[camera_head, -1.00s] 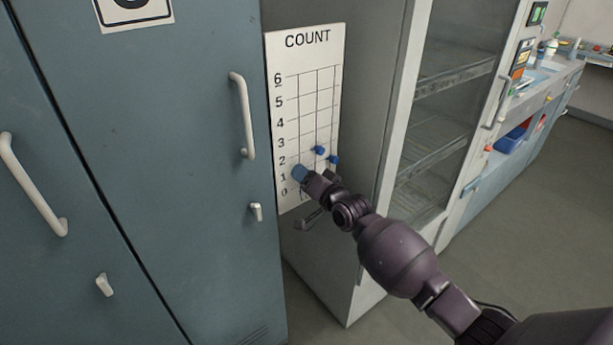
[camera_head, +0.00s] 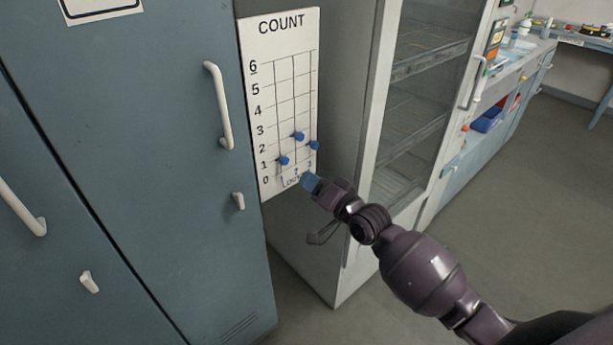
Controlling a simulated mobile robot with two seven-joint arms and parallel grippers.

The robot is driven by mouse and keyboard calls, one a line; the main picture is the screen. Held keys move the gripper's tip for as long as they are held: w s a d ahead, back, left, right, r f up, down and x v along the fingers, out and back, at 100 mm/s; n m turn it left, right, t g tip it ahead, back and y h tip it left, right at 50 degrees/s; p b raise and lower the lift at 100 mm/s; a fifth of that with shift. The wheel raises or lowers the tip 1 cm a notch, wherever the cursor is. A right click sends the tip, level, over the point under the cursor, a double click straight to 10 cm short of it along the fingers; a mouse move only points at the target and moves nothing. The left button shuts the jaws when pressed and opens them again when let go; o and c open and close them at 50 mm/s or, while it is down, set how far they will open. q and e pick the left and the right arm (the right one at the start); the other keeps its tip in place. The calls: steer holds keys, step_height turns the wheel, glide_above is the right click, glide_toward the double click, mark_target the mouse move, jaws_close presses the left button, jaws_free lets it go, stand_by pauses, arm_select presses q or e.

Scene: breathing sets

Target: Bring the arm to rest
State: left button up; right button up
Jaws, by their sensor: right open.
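My right arm comes in from the lower right. Its gripper (camera_head: 313,182) has a blue tip and is open, in front of the lower right corner of the COUNT board (camera_head: 258,120). No object shows in it. Three blue pegs sit on the board: the left peg (camera_head: 283,160) near the line at 1, the middle peg (camera_head: 298,136) near 2, and the right peg (camera_head: 314,145) a little lower than the middle one. The gripper is below the pegs and apart from them. It hides part of the lettering at the board's bottom. My left gripper is not in view.
Blue-grey lockers (camera_head: 160,200) with white handles fill the left. A glass-fronted cabinet (camera_head: 420,100) with shelves stands right of the board. A blue counter (camera_head: 490,130) runs along the back right. The floor (camera_head: 520,240) at the right is clear.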

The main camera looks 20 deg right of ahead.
steer(key=shift+s, duration=0.15)
stand_by(0.5)
steer(key=s+d+f+n+g+h, duration=0.1)
steer(key=s+f+n+g+h, duration=0.1)
steer(key=s+f, duration=0.4)
steer(key=s+d+f+n+g+h, duration=0.1)
steer(key=s+f, duration=0.5)
steer(key=s, duration=0.6)
steer(key=s+d+f+n+g+h, duration=0.2)
steer(key=s+f+n+h, duration=0.1)
steer(key=s+f, duration=0.4)
steer(key=s, duration=0.3)
steer(key=shift+g, duration=0.3)
stand_by(0.3)
